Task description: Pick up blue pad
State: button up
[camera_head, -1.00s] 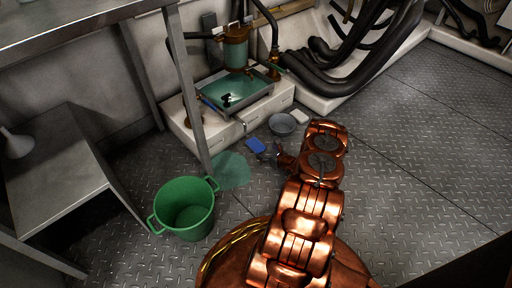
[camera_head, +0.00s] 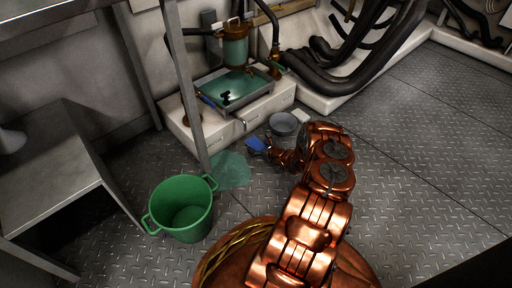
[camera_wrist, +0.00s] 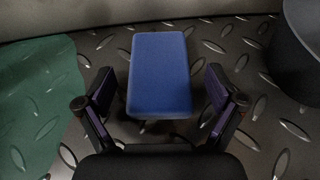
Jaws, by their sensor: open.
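The blue pad (camera_head: 256,144) lies on the metal plate floor, in front of the white plinth. In the wrist view the blue pad (camera_wrist: 160,75) is a flat rectangle in the middle, with its near end between the fingertips. My gripper (camera_wrist: 160,105) is open, one finger on each side of the pad, with gaps showing at both sides. In the head view my gripper (camera_head: 271,152) is small and close to the pad's right side. Whether the fingers are at the pad's height I cannot tell.
A green puddle (camera_head: 231,170) lies left of the pad, and a green bucket (camera_head: 182,210) stands nearer. A grey bucket (camera_head: 284,125) stands right of the pad. The plinth (camera_head: 222,134) with a tray (camera_head: 236,90) is behind. Floor at right is clear.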

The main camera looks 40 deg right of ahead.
jog(key=c, duration=1)
jog(key=shift+r, duration=0.1)
jog(key=shift+c, duration=0.2)
